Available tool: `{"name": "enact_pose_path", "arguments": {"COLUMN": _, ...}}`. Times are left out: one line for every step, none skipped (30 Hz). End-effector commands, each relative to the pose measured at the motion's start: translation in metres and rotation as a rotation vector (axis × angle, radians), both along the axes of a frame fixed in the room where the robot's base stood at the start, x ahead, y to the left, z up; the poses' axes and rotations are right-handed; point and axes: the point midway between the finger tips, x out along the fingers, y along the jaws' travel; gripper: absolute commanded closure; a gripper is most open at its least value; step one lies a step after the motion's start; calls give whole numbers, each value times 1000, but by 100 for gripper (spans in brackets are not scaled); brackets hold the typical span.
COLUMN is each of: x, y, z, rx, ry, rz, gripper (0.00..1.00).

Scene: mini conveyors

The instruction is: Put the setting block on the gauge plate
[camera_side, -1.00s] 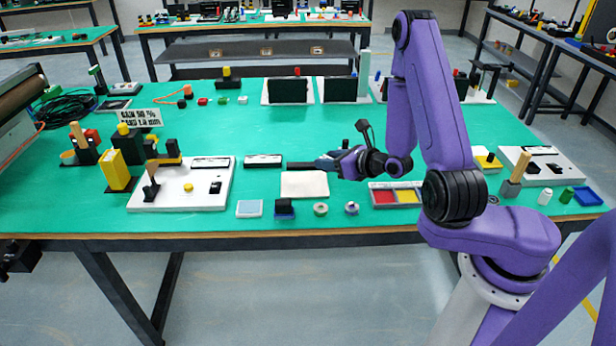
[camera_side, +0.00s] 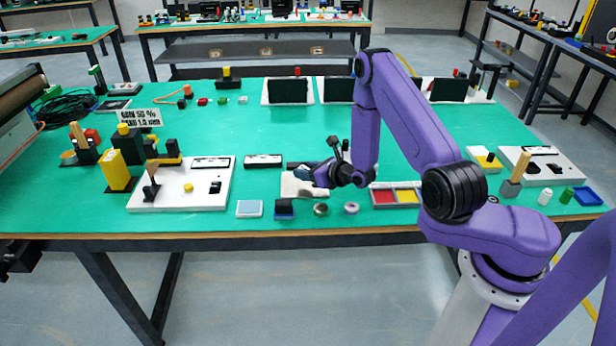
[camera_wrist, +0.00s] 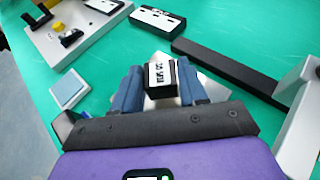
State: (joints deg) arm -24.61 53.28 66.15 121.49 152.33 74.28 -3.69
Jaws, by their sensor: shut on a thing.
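The setting block (camera_wrist: 161,76) is a small black block with a white, printed top face. In the wrist view it sits between the two blue-grey fingers of my gripper (camera_wrist: 159,84), which is shut on it. The gauge plate (camera_wrist: 214,88) is a pale, shiny flat plate partly hidden under the block and fingers. In the side view my gripper (camera_side: 298,174) is low over the gauge plate (camera_side: 303,191), near its back part. The block is hard to make out there. I cannot tell whether the block touches the plate.
A long black bar (camera_wrist: 225,68) lies just behind the plate. A white labelled box (camera_side: 263,160) is to its left, beside a white panel (camera_side: 205,190) with a yellow button. A pale blue pad (camera_side: 249,208) and small parts line the front. A red-and-yellow tray (camera_side: 384,197) is right.

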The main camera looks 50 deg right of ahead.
Motion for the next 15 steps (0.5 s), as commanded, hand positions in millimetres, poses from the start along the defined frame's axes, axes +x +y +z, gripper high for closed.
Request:
{"name": "enact_pose_path", "arguments": {"x": -1, "y": 0, "z": -7, "rx": 1, "ry": 2, "rz": -1, "gripper": 91}}
{"name": "enact_pose_path", "arguments": {"x": -1, "y": 0, "z": -11, "rx": 1, "ry": 2, "rz": -1, "gripper": 91}}
{"name": "enact_pose_path", "arguments": {"x": -1, "y": 0, "z": -15, "rx": 1, "ry": 2, "rz": -1, "gripper": 91}}
{"name": "enact_pose_path", "arguments": {"x": -1, "y": 0, "z": -17, "rx": 0, "ry": 2, "rz": -1, "gripper": 91}}
{"name": "enact_pose_path", "arguments": {"x": -1, "y": 0, "z": -19, "rx": 0, "ry": 2, "rz": -1, "gripper": 91}}
{"name": "enact_pose_path", "arguments": {"x": -1, "y": 0, "z": -21, "rx": 0, "ry": 1, "rz": -1, "gripper": 91}}
{"name": "enact_pose_path", "arguments": {"x": -1, "y": 0, "z": -22, "rx": 0, "ry": 0, "rz": -1, "gripper": 91}}
{"name": "enact_pose_path", "arguments": {"x": -1, "y": -1, "z": -22, "rx": 0, "ry": 0, "rz": -1, "gripper": 91}}
{"name": "enact_pose_path", "arguments": {"x": -1, "y": -1, "z": -23, "rx": 0, "ry": -1, "rz": -1, "gripper": 91}}
{"name": "enact_pose_path", "arguments": {"x": -1, "y": -1, "z": -23, "rx": 0, "ry": -1, "rz": -1, "gripper": 91}}
{"name": "enact_pose_path", "arguments": {"x": -1, "y": -1, "z": -22, "rx": 0, "ry": -1, "rz": -1, "gripper": 91}}
{"name": "enact_pose_path", "arguments": {"x": -1, "y": -1, "z": -22, "rx": 0, "ry": -1, "rz": -1, "gripper": 91}}
{"name": "enact_pose_path", "arguments": {"x": -1, "y": -1, "z": -22, "rx": 0, "ry": -1, "rz": -1, "gripper": 91}}
{"name": "enact_pose_path", "arguments": {"x": -1, "y": -1, "z": -22, "rx": 0, "ry": -1, "rz": -1, "gripper": 91}}
{"name": "enact_pose_path", "arguments": {"x": -1, "y": -1, "z": -22, "rx": 0, "ry": -1, "rz": -1, "gripper": 91}}
